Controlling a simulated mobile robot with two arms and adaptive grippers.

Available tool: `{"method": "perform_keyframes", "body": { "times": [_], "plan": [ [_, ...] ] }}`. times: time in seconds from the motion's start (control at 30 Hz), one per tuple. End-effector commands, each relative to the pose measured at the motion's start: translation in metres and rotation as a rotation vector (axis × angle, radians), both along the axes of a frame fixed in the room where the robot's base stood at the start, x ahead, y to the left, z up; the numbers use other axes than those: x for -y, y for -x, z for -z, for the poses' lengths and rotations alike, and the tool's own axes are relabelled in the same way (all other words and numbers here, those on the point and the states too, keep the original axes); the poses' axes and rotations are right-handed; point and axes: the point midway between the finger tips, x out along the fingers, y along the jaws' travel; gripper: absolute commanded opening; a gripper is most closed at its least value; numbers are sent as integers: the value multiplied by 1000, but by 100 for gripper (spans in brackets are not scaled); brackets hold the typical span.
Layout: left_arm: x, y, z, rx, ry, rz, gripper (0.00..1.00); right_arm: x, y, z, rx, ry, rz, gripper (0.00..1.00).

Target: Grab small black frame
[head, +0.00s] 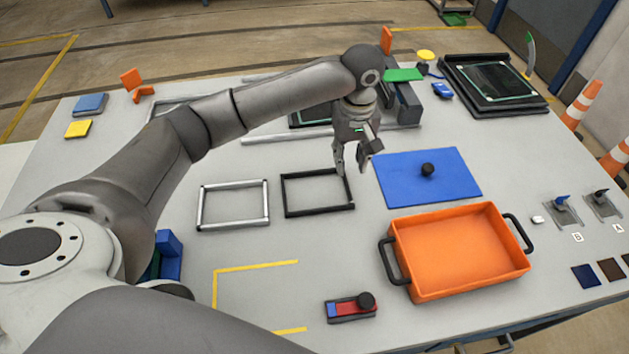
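The small black frame (320,211) lies flat on the grey table in the head view, just right of a silver-white frame of similar size. My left gripper (351,170) points down over the frame's upper right corner. Its two fingers are apart, with nothing visible between them. One finger overlaps the right end of the frame's far bar in the picture; I cannot tell whether they touch. My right gripper is not in view.
The silver-white frame (234,225) lies close on the left. A blue plate (455,185) with a black knob and an orange tray (460,285) with black handles are to the right. A red-blue block (340,310) with a black knob lies in front. Yellow tape marks bare table nearby.

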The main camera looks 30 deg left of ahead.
Motion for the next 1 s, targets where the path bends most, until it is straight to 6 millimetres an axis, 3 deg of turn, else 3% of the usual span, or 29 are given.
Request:
{"method": "perform_keyframes", "body": {
  "times": [0.1,0.23,0.37,0.6,0.93,1.0],
  "plan": [
    [0,0,19,-3,-1,-1,32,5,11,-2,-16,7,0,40],
    [-1,0,30,-1,-1,-1,32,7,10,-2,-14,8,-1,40],
    [-1,-1,40,-1,-2,-2,32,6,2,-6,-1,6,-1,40],
    [0,-2,76,-2,-1,0,32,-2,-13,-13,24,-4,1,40],
    [0,-2,84,1,0,1,32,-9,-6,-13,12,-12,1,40],
    [0,-2,84,1,0,0,23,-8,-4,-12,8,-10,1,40]
  ]
}}
